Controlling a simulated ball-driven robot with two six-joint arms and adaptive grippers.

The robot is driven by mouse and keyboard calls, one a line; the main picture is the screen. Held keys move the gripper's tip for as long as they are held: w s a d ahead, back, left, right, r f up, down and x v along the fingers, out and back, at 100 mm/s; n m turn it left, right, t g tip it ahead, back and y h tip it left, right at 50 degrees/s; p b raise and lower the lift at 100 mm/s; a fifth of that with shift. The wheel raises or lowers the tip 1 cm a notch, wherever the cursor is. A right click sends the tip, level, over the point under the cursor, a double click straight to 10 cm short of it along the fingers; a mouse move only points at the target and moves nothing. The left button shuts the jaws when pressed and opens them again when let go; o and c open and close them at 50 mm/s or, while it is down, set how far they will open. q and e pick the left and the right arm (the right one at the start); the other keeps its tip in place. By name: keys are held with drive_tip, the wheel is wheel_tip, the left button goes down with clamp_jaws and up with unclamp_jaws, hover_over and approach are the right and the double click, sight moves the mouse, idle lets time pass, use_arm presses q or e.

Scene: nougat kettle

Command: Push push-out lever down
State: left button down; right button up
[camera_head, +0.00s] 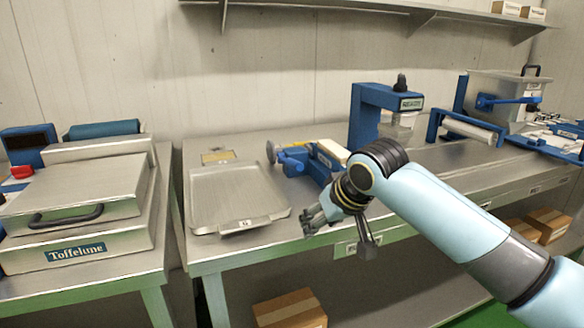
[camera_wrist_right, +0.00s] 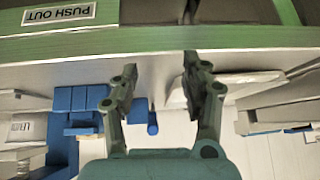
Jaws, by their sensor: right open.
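My right gripper (camera_head: 322,215) is open and empty at the front edge of the middle bench. It also shows in the right wrist view (camera_wrist_right: 158,78), fingers apart, toward the bench's front edge. A PUSH OUT label (camera_wrist_right: 60,14) is on the bench front, upside down in that view; in the head view this label (camera_head: 345,249) is partly hidden by my wrist. A blue device (camera_head: 318,158) with a blue rounded arm (camera_head: 291,163) lies on the bench behind the gripper, partly hidden. I cannot tell for certain which part is the push-out lever. My left gripper is not in view.
A metal tray (camera_head: 235,190) lies left of the gripper. A blue press frame (camera_head: 375,95) and a roller machine (camera_head: 470,128) stand to the right. A metal box unit (camera_head: 75,200) is at far left. Cardboard boxes (camera_head: 290,308) lie below the bench.

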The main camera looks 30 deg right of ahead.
drive_tip(key=m+t, duration=0.2)
approach(297, 166)
drive_tip(key=w+d, duration=0.1)
drive_tip(key=w, duration=0.1)
drive_tip(key=x, duration=0.9)
drive_tip(key=shift+d+f+b, duration=0.2)
drive_tip(key=shift+f+b, duration=0.2)
drive_tip(key=shift+f, duration=0.15)
drive_tip(key=shift+w+f, duration=0.35)
drive_tip(key=shift+c, duration=0.2)
clamp_jaws()
